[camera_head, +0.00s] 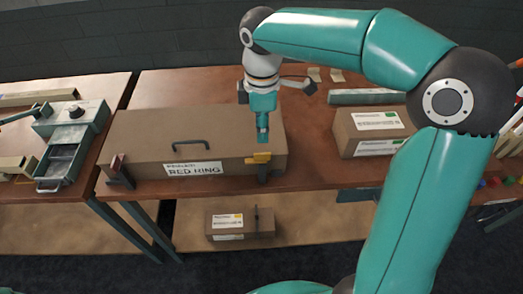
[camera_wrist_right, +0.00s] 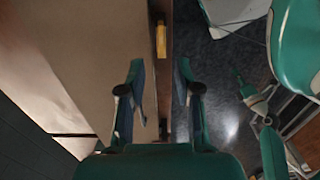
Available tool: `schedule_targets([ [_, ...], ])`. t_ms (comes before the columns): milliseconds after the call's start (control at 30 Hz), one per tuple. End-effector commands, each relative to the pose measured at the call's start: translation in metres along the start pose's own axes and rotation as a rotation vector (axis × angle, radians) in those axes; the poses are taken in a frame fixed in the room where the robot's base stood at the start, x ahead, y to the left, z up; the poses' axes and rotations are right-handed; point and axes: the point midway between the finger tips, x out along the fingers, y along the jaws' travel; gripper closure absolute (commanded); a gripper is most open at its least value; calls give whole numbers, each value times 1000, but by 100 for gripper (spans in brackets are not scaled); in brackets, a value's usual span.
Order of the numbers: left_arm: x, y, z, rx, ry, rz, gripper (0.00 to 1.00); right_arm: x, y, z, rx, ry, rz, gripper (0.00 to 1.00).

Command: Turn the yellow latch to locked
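The yellow latch (camera_head: 258,158) sits at the front right of the long brown box marked RED RING (camera_head: 150,150). Its yellow bar appears to lie along the box's front edge, above a dark bracket. In the right wrist view the yellow latch (camera_wrist_right: 161,40) shows beyond the fingertips, roughly in line with the gap. My right gripper (camera_head: 263,138) points down just above and behind the latch, apart from it. In the right wrist view my right gripper (camera_wrist_right: 159,64) has its fingers spread with nothing between them. I do not make out my left gripper.
A dark red latch (camera_head: 117,165) is at the box's front left, and a handle (camera_head: 190,144) on its lid. A labelled carton (camera_head: 372,130) stands to the right. A grey device with a drawer (camera_head: 70,140) is on the left table. A smaller box (camera_head: 240,224) sits on the lower shelf.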

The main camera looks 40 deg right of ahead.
Motion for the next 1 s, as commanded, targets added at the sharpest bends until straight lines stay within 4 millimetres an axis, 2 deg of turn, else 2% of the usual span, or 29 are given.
schedule_targets([
  [33, 0, 0, 0, 0, 0, 0, 100, 12, -1, 1, 0, -3, -5, 67],
  [200, -1, 0, 0, 0, 0, 0, 100, 48, -1, 0, -2, -3, -4, 67],
  [400, -2, 1, 0, 0, 0, 0, 100, 78, 0, -1, -2, -2, -2, 67],
  [600, -2, 1, 0, 0, 0, 0, 100, 91, 0, -1, -2, 0, 0, 67],
  [867, -2, 1, 0, 0, 0, 0, 100, 92, 0, -2, -3, 1, 0, 67],
  [900, -2, 1, 0, 0, 0, 0, 100, 92, 0, -2, -3, 1, 0, 68],
  [1000, -2, 1, 0, 0, 0, 0, 100, 92, 0, -2, -3, 1, 0, 85],
])
